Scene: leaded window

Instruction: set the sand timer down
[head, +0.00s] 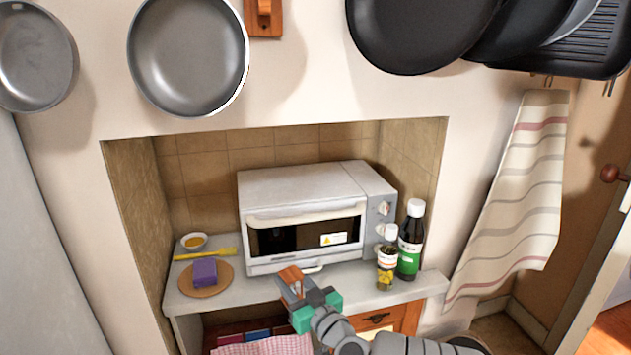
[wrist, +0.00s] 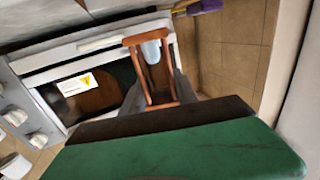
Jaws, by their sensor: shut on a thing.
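The sand timer (head: 291,279) has an orange-brown wooden frame. In the wrist view the timer (wrist: 133,41) shows its posts, an end piece and a pale glass bulb, and looks tilted. My gripper (head: 307,296), grey with teal-green parts, is shut on it in front of the oven, over the front of the grey counter (head: 340,282). I cannot tell whether the timer touches the counter.
A white toaster oven (head: 300,205) stands behind the timer. A jar (head: 387,264) and a dark green-labelled bottle (head: 411,240) stand at the right.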

